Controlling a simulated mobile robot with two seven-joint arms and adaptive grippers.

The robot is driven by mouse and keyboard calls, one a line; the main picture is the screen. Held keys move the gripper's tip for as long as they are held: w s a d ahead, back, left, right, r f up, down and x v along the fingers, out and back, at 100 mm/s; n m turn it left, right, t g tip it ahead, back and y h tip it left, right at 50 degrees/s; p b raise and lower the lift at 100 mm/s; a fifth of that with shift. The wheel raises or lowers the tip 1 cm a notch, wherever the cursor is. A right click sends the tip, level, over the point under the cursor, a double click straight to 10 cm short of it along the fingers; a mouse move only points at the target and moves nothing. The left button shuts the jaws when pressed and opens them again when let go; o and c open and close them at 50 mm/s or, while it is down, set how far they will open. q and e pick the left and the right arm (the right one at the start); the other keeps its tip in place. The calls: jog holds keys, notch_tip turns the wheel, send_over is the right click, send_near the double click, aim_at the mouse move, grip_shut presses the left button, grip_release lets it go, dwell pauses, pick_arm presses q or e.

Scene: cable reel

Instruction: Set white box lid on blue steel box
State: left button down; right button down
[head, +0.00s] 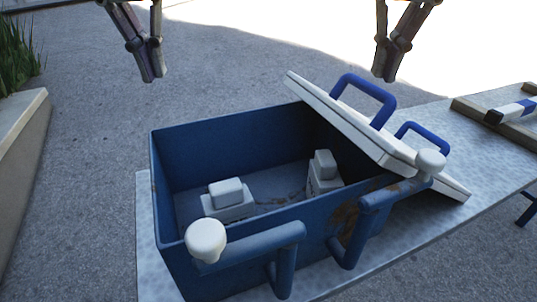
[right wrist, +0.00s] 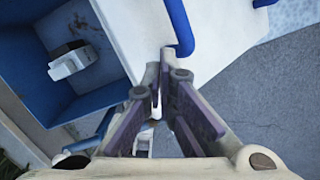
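The blue steel box (head: 215,149) stands open on a pale grey surface, with some rusty patches. The white box lid (head: 330,112) has two blue handles (head: 365,88). It lies tilted across the box's right end, its near right part sticking out past the box; most of the opening is uncovered. The lid also shows in the right wrist view (right wrist: 137,35). My left gripper (head: 153,79) is in the air beyond the box's far left corner, fingers together and empty. My right gripper (head: 386,77) is in the air beyond the lid, fingers together and empty, touching nothing.
White blocks (head: 226,196) sit inside the box. Blue tube levers with white knobs (head: 206,238) stick out at the box's near side. The pale grey bench (head: 452,150) runs to the right, with wooden bars on it. A concrete kerb (head: 18,140) is at the left.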

pick_arm(q)
jog(key=shift+s+f, duration=0.2)
jog(key=shift+f, duration=0.8)
